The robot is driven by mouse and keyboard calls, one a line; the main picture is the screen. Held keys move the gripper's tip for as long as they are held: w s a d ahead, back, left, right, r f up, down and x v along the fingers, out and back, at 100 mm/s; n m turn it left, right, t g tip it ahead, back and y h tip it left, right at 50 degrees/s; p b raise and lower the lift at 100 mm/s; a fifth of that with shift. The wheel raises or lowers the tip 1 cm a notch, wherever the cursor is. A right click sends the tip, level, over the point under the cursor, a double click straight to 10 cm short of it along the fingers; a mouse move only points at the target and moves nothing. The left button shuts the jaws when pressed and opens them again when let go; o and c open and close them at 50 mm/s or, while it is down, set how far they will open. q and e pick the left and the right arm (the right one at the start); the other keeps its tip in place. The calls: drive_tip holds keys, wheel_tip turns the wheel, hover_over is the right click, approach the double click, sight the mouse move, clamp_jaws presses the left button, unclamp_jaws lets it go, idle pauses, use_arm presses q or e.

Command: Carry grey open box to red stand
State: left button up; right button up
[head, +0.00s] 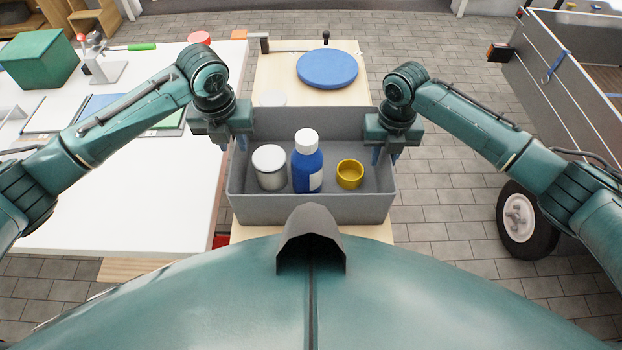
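The grey open box (312,209) is in the middle of the head view, just in front of my body. It holds a grey tin with a white lid (270,168), a blue bottle with a white cap (308,172) and a yellow cup (350,174). My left gripper (235,145) is at the box's left wall and my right gripper (385,156) at its right wall, fingers pointing down. The fingers seem to straddle the walls, but their grip is unclear. A red patch (221,241) shows low beside the box; I cannot tell whether it is the red stand.
A light wooden surface (275,78) bears a round blue disc (327,69) behind the box. A white table (130,205) is at left, with a green block (40,59) and a red round object (199,38). A grey cart (565,85) stands at right. Paved floor lies between.

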use_arm(q)
drive_tip(key=r, duration=0.4)
drive_tip(key=s+r, duration=0.1)
drive_tip(key=r, duration=0.1)
drive_tip(key=shift+r, duration=0.1)
use_arm(e)
wheel_tip(320, 180, up, 12)
idle(0.6)
